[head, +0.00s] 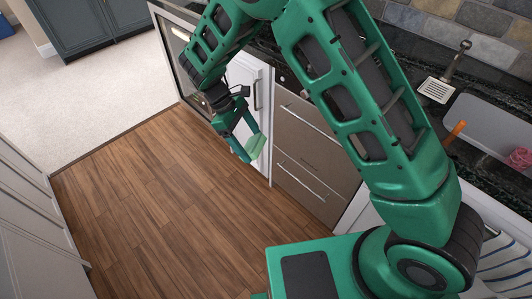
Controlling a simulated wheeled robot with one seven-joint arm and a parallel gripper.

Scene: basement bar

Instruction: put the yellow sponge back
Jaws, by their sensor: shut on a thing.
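My gripper (246,146) hangs over the wood floor, in front of the white cabinet door. It is shut on a small pale green, sponge-like block (257,146) at its fingertips. The block looks more pale green than yellow. No other sponge shows in the head view. My arm hides part of the counter and the sink area.
A grey sink (490,125) is set in the dark counter at the right, with a pink item (519,158) at its edge. A metal drawer unit (312,150) stands right of my gripper. The wood floor (150,210) is clear. Pale cabinets (30,215) line the left.

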